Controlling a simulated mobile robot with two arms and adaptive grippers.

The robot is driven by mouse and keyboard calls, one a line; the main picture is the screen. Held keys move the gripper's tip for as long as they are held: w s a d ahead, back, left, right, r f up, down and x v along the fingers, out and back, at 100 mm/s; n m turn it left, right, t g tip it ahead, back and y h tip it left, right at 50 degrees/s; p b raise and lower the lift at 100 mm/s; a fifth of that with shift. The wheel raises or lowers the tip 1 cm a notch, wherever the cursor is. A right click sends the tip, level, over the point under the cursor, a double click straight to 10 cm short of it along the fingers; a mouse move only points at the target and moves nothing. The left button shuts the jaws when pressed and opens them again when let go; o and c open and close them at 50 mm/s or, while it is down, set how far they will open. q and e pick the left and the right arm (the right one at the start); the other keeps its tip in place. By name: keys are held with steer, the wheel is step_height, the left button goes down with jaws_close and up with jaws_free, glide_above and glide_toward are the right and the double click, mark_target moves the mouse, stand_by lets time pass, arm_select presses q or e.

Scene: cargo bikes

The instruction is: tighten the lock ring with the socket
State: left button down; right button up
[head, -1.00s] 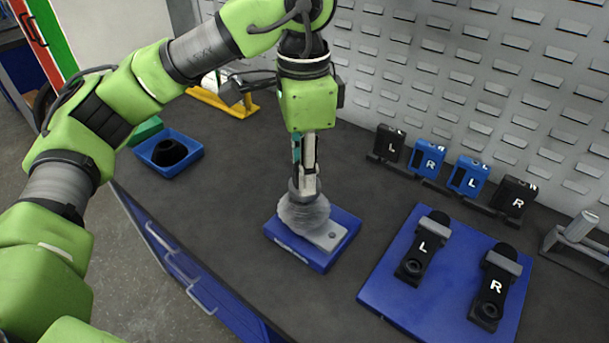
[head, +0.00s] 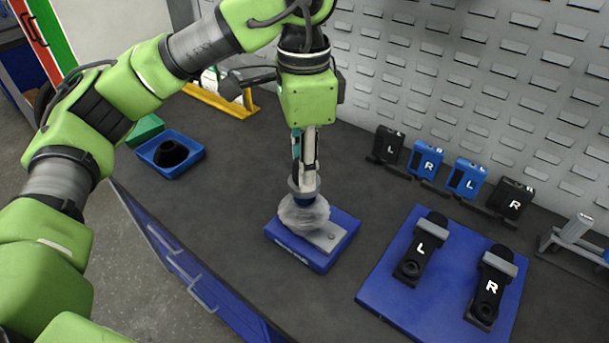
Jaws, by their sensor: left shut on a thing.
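My left gripper (head: 305,186) points straight down and is shut on the socket (head: 303,201), a short round piece with a grey collar and a dark blue band. The socket stands on or just above a whitish, ridged round part (head: 304,217); I cannot tell if they touch. That part sits with a flat light-grey plate (head: 328,239) on a blue block (head: 293,254) on the bench. The lock ring cannot be made out; the socket and the ridged part may hide it. My right gripper is not in view.
A blue tray (head: 193,157) with a black cup-shaped part (head: 171,153) lies left. Right, a blue board (head: 390,290) holds black crank-like parts marked L (head: 419,249) and R (head: 491,287). Small blue and black lettered boxes stand behind, before the slotted wall. Dark bench (head: 240,210) is clear between.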

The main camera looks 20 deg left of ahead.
arm_select(q)
steer(key=shift+r, duration=0.15)
steer(key=n, duration=0.3)
steer(key=shift+n, duration=0.3)
steer(key=n, duration=0.3)
steer(key=shift+n, duration=0.3)
steer(key=n, duration=0.4)
steer(key=shift+n+b, duration=0.35)
steer(key=shift+n, duration=1.55)
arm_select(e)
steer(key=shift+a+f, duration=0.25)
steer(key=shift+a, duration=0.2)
arm_select(q)
steer(key=shift+f+b, duration=0.75)
steer(key=shift+f, duration=0.2)
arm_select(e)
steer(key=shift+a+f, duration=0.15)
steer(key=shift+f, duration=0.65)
